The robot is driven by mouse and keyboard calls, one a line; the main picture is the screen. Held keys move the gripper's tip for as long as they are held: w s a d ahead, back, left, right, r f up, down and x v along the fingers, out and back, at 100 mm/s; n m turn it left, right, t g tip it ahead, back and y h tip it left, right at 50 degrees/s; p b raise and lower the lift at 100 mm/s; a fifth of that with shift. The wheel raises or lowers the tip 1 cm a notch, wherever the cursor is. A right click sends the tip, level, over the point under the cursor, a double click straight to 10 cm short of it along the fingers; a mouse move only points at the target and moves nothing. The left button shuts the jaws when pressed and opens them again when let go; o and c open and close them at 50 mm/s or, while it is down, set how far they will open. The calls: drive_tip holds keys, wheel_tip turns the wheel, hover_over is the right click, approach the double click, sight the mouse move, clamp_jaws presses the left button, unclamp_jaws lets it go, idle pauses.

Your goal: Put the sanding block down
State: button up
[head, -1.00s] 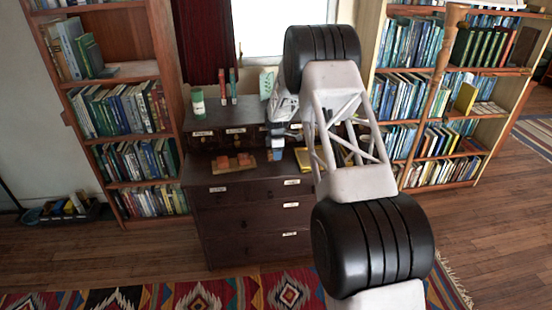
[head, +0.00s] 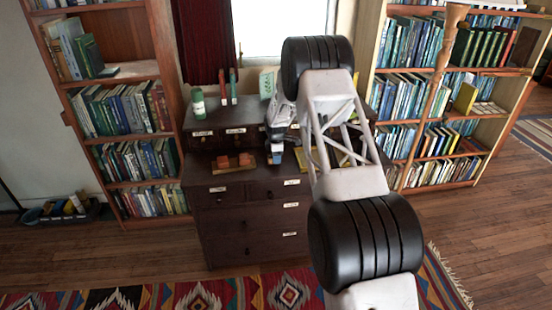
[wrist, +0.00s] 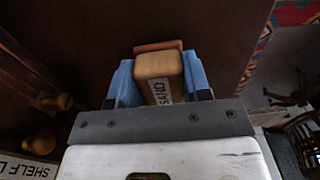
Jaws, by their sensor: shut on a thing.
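The sanding block (wrist: 158,75) has a tan body, a reddish layer at its far end and a label that reads partly "SAND". In the wrist view it sits between the blue fingers of my gripper (wrist: 156,82), which is shut on it. In the head view my gripper (head: 275,154) is over the front part of the dark cabinet, right of a small wooden board (head: 231,168) bearing orange-red blocks (head: 245,159). The held block is too small to make out there, and I cannot tell whether it touches any surface.
The dark cabinet (head: 248,220) has labelled drawers. A green-and-white can (head: 198,105) and red and green upright items (head: 228,87) stand at its back. A yellow item (head: 312,158) is partly hidden by my arm. Bookshelves flank the cabinet.

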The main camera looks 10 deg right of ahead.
drive_tip(key=shift+f, duration=0.3)
drive_tip(key=o, duration=0.8)
drive_tip(key=shift+o, duration=0.2)
drive_tip(key=shift+r, duration=0.15)
wheel_tip(320, 180, up, 12)
idle(0.9)
